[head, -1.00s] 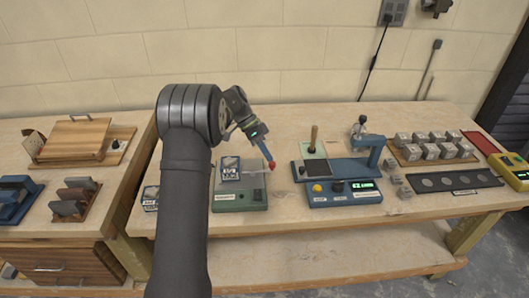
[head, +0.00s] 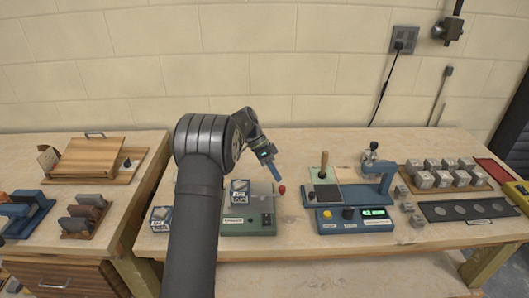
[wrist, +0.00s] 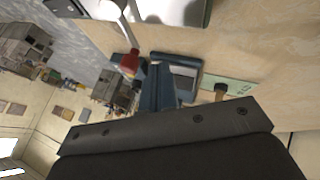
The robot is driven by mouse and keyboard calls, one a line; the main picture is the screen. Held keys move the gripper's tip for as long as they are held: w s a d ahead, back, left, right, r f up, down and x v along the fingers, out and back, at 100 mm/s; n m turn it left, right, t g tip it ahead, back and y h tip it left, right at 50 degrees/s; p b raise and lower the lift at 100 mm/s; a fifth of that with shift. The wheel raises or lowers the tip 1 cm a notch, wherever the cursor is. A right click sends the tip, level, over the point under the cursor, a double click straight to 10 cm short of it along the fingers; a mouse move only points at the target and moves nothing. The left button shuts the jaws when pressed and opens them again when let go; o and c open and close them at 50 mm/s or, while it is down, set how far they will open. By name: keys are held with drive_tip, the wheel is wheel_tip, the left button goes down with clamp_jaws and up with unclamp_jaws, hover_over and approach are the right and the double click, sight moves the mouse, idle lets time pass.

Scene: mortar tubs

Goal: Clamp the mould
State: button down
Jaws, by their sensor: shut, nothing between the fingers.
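A green-based device (head: 238,228) stands on the bench with a small printed box (head: 239,192) on its left part. A lever with a red knob (head: 282,190) sticks up at its right; the metal lever and knob also show in the wrist view (wrist: 128,60). I cannot tell for sure which thing is the mould. My gripper (head: 273,174) is shut and empty, its blue fingers tilted downward just above and left of the knob in the head view. In the wrist view its fingers (wrist: 155,80) lie right of the knob, with a small visible gap.
A wooden handle (head: 323,162) stands on a pale green plate there. A second printed box (head: 160,218) lies left of my arm. Grey cubes (head: 425,180) sit at the right.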

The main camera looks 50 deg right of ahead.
drive_tip(key=shift+w+d+r, duration=0.25)
drive_tip(key=shift+w+d, duration=0.05)
drive_tip(key=shift+w, duration=0.3)
drive_tip(key=shift+w+d+r, duration=0.2)
drive_tip(key=shift+w+d, duration=0.05)
drive_tip(key=shift+w, duration=0.35)
drive_tip(key=d+v, duration=0.1)
drive_tip(key=v, duration=0.7)
drive_tip(key=shift+w+a+r, duration=0.15)
drive_tip(key=shift+a+r, duration=0.25)
drive_tip(key=x, duration=0.9)
drive_tip(key=shift+s+a+f, duration=0.25)
drive_tip(key=shift+s+a, duration=0.05)
drive_tip(key=shift+s, duration=0.05)
drive_tip(key=shift+s+a+f, duration=0.15)
drive_tip(key=shift+f, duration=0.05)
drive_tip(key=n+h, duration=0.1)
drive_tip(key=n+t+h, duration=0.1)
drive_tip(key=n, duration=0.1)
drive_tip(key=w+a+n+h, duration=0.1)
drive_tip(key=n, duration=0.2)
drive_tip(key=w+a+n+t+h, duration=0.1)
drive_tip(key=n, duration=0.1)
drive_tip(key=a+n+t+h, duration=0.1)
drive_tip(key=n, duration=0.1)
drive_tip(key=shift+w+a+f, duration=0.1)
drive_tip(key=shift+w+a, duration=0.05)
drive_tip(key=shift+w, duration=0.15)
